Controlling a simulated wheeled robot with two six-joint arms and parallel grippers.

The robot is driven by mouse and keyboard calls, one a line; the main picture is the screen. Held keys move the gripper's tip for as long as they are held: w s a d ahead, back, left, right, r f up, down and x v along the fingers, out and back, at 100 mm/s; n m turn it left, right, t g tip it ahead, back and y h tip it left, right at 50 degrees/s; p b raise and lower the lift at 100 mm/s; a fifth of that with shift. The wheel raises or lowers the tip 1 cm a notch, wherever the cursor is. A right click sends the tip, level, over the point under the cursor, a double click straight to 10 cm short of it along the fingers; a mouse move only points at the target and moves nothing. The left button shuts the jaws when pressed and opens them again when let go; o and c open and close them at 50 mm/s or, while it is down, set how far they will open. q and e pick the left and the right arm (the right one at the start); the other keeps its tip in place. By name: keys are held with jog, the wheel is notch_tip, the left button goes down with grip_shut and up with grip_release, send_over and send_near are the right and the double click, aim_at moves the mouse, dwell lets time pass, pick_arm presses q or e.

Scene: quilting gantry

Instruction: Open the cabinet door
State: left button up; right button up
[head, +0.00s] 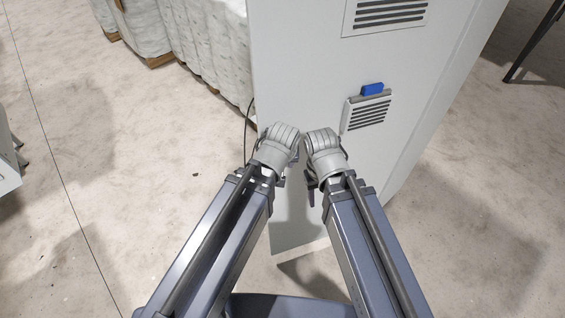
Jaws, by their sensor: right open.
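The cabinet (300,60) is a tall light grey box standing in front of me, with its broad face towards me. No open gap shows on this face, and I cannot make out a handle or the door's edge. My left gripper (283,138) and my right gripper (320,143) are side by side in front of the cabinet's lower face, close to each other. The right gripper is open and no object shows in it. The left gripper's fingers are hidden by its own wrist. I cannot tell whether either gripper touches the cabinet.
Another vent (390,12) is higher up. Wrapped pale rolls or bundles (205,35) stand behind left. The concrete floor (100,200) is mostly clear.

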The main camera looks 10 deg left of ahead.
pick_arm(q)
jog(key=shift+r, duration=0.15)
notch_tip(320, 180, up, 10)
jog(key=p, duration=1)
